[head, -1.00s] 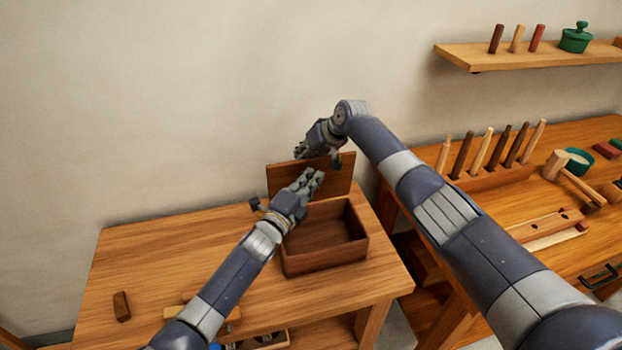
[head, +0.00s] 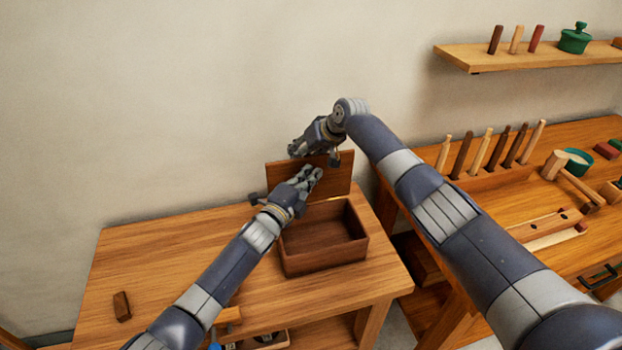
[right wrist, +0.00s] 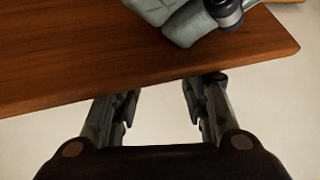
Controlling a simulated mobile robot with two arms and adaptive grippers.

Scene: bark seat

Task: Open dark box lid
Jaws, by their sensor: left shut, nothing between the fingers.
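The dark box (head: 328,259) sits on the wooden table and its inside shows empty. Its lid (head: 338,184) stands up at the back edge of the box, roughly upright. My left gripper (head: 314,176) is shut and empty in front of the lid's face; whether it touches the lid is unclear. My right gripper (head: 297,150) is at the lid's top edge, partly behind it. In the right wrist view the right gripper (right wrist: 162,105) has its fingers apart with nothing between them, close to the lid's edge (right wrist: 60,70). Part of my left gripper shows there too.
A small dark wooden block (head: 122,306) lies at the left of the table (head: 170,255). A workbench at the right carries a rack of tool handles (head: 490,175) and a mallet (head: 556,165). A shelf (head: 530,56) hangs above it. The table's left part is mostly clear.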

